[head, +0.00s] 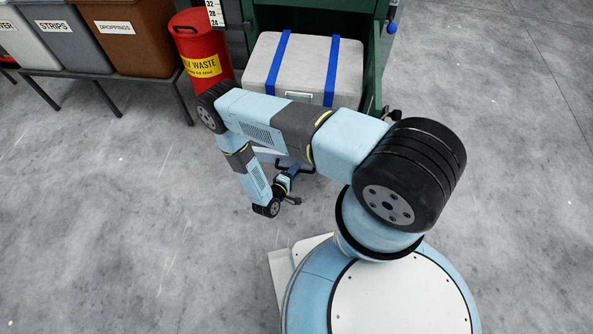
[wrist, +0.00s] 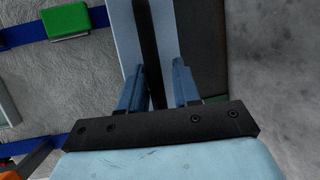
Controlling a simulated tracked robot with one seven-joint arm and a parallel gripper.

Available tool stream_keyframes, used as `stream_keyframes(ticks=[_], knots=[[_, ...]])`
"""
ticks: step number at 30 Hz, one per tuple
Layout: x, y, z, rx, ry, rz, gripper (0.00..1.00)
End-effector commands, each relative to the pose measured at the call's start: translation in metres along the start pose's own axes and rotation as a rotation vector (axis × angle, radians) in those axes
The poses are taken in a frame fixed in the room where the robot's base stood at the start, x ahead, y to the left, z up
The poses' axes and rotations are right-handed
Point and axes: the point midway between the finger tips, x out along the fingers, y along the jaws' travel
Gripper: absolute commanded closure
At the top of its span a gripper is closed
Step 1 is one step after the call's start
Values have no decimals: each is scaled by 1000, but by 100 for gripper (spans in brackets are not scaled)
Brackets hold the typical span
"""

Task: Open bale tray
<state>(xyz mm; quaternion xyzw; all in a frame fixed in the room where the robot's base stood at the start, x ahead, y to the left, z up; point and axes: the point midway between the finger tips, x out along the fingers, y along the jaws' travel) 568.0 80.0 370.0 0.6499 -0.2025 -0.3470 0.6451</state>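The bale tray is mostly hidden behind my arm in the head view. A pale grey bale (head: 338,62) with two blue straps sits in the green machine frame (head: 372,62), with a small label holder on its front. My gripper (head: 294,176) is low in front of the bale, partly hidden by my arm. In the wrist view my gripper (wrist: 160,88) has its two blue fingers apart, with a gap between them. A dark strip between pale blue surfaces shows beyond the fingers. I cannot tell whether they touch anything. The bale's grey side (wrist: 70,85) and blue straps show at left.
A red waste bin (head: 198,42) stands left of the machine. Farther left, a brown droppings bin (head: 135,45) and a grey strips bin (head: 72,42) stand on a metal-legged stand. A blue knob (head: 391,28) is at the machine's right. Concrete floor is clear at left and right.

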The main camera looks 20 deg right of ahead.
Motion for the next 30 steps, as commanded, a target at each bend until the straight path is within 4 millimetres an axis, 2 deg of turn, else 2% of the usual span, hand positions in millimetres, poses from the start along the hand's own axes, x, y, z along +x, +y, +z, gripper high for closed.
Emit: stream_keyframes(ticks=[1, 5, 12, 16, 20, 30], knots=[[-1, 0, -2, 1, 3, -2, 70], [0, 1, -1, 1, 1, 2, 58], [0, 2, 0, 0, -1, 6, 58], [-7, 2, 0, 0, -1, 6, 58], [-25, 2, 0, -2, 1, 6, 58], [-91, 1, -1, 0, 2, 5, 58]])
